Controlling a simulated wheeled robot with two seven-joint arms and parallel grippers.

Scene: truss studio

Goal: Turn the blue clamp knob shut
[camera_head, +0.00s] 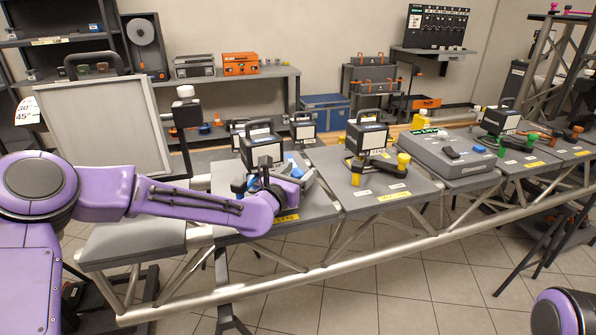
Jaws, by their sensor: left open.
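The blue clamp (238,186) sits on the left grey panel of the truss table, beside a black boxy light with a handle (262,148). Blue parts show at its left end and also behind my gripper, around the light's right side. My left gripper (283,186) is at the clamp, its open jaws over the right part of it. The gripper and purple wrist hide much of the clamp, so I cannot tell whether the fingers touch the knob. My right gripper is out of view.
A yellow clamp (403,159) with its own light stands on the panel to the right, beside a grey console (440,152). Green and orange clamps lie farther right. A grey framed panel (108,125) stands at the left, behind my arm. A silver rail (330,272) runs along the front.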

